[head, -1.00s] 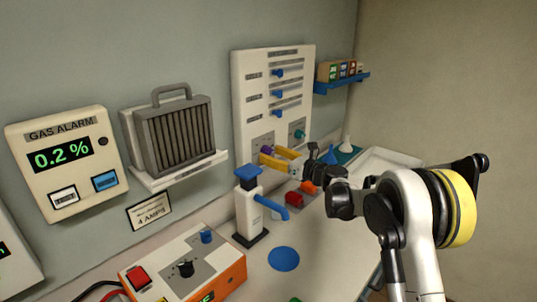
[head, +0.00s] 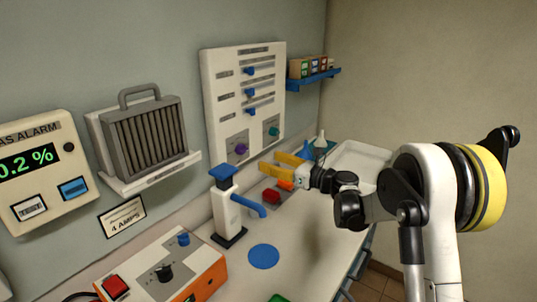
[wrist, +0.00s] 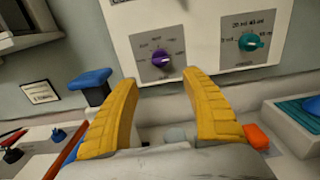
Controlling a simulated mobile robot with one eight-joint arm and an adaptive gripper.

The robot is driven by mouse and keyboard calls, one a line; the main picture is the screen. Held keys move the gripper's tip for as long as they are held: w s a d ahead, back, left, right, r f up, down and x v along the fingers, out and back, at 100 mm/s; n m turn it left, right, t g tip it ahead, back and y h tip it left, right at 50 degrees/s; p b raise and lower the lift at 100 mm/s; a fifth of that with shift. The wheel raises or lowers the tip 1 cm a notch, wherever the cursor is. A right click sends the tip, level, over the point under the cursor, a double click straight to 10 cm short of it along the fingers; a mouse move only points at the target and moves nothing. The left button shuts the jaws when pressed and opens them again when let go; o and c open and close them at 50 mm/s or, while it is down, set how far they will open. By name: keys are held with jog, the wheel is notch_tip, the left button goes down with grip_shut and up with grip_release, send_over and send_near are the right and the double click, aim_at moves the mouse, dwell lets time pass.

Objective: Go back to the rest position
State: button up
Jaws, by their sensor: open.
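My gripper (head: 279,163) has yellow fingers and is open and empty in the head view. It is in front of the lower part of the white wall panel (head: 222,92), apart from it. In the wrist view the fingers (wrist: 163,95) are spread, with nothing between them. The purple knob (wrist: 162,58) is beyond the gap between the fingertips, and the teal knob (wrist: 250,41) is to the right. My arm reaches in from the right side of the head view.
A blue-topped pump (head: 228,205) stands left of my gripper. A red block (head: 271,196) is below it. A white tray (head: 362,158) lies behind. An orange control box (head: 205,270) is at the front.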

jog(key=s+d+r+n+g+h, duration=0.1)
jog(key=s+r+n+g+h, duration=0.15)
jog(key=s+n, duration=0.5)
jog(key=s+d+r+n+g+h, duration=0.1)
jog(key=s+r+n+h, duration=0.2)
jog(key=s, duration=0.8)
jog(key=s+d+f+n+h, duration=0.2)
jog(key=s+d+f+n, duration=0.1)
jog(key=s, duration=0.5)
jog(key=s+d+f+n+h, duration=0.3)
jog(key=s+d+n, duration=0.3)
jog(key=s+n, duration=0.1)
jog(key=s+d+f+n+h, duration=0.3)
jog(key=s+d+n, duration=0.1)
jog(key=s, duration=0.5)
jog(key=shift+s+d+n, duration=0.25)
jog(key=shift+s+n, duration=0.1)
jog(key=shift+n, duration=0.2)
jog(key=shift+h, duration=0.25)
